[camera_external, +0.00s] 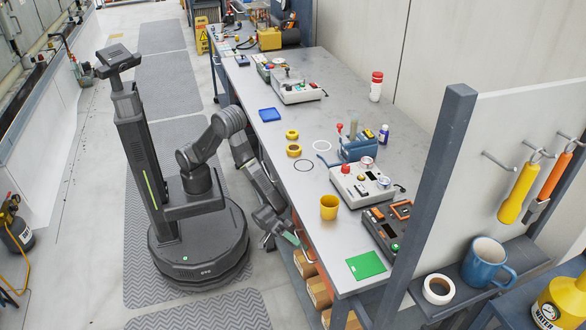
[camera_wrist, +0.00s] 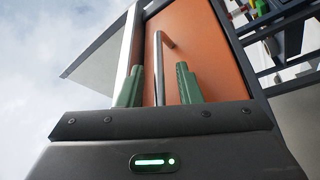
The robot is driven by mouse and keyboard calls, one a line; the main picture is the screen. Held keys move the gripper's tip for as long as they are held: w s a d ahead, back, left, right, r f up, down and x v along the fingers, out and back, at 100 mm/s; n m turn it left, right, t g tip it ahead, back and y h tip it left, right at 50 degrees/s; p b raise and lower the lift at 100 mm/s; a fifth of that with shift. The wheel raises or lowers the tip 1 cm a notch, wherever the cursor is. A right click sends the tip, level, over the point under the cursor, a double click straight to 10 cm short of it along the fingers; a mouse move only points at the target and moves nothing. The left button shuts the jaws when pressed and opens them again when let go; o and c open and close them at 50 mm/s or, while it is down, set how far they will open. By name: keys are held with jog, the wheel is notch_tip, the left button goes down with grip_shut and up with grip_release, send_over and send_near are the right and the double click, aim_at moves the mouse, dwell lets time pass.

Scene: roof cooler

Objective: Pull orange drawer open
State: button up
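The orange drawer (camera_wrist: 205,50) fills the middle of the wrist view, and its metal bar handle (camera_wrist: 158,55) stands out from its front. In the external view a thin part of the orange drawer (camera_external: 318,268) shows under the workbench's front edge. My gripper (camera_wrist: 158,85) has two green fingers, one on each side of the handle, with a gap visible on both sides. The fingers are apart and do not appear to grip the bar. In the external view my gripper (camera_external: 287,238) is low beside the bench front, close to the drawer. The lower handle is hidden behind my gripper body.
The grey workbench (camera_external: 268,135) runs along my right side. Cardboard boxes (camera_external: 318,292) sit below. The floor in front of the drawer is clear.

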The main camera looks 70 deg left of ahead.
jog(key=shift+d, duration=0.15)
jog(key=shift+c, duration=0.2)
grip_shut()
jog(key=s+b, duration=1.2)
jog(key=s, duration=1.6)
jog(key=shift+s, duration=0.4)
